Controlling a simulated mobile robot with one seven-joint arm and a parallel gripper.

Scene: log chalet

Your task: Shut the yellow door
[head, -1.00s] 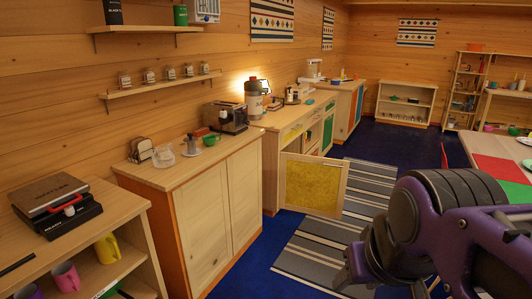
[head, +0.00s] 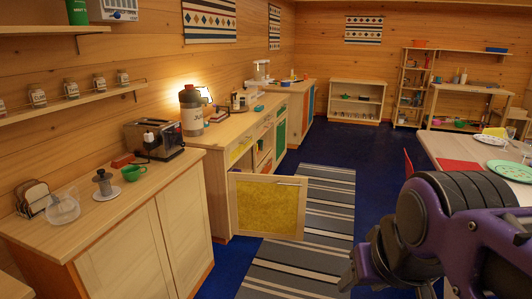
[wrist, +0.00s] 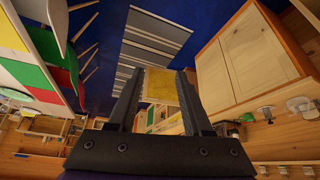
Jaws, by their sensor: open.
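The yellow door (head: 268,207) has a yellow panel in a pale wood frame. It stands open in the head view, swung out from the left end of the wooden counter cabinet (head: 221,185), over the floor and rug. A thin handle (head: 289,184) sits near its upper right corner. In the wrist view the yellow panel (wrist: 158,86) shows small and farther off, between my fingers. My gripper (wrist: 158,72) is open and empty, apart from the door. In the head view my arm is at the lower right and hides much of the gripper.
A nearer closed cabinet (head: 148,248) stands at the left, with a toaster (head: 154,140) and a green cup (head: 133,172) on top. A striped rug (head: 312,220) covers open floor right of the door. A dining table (head: 450,150) stands at the right.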

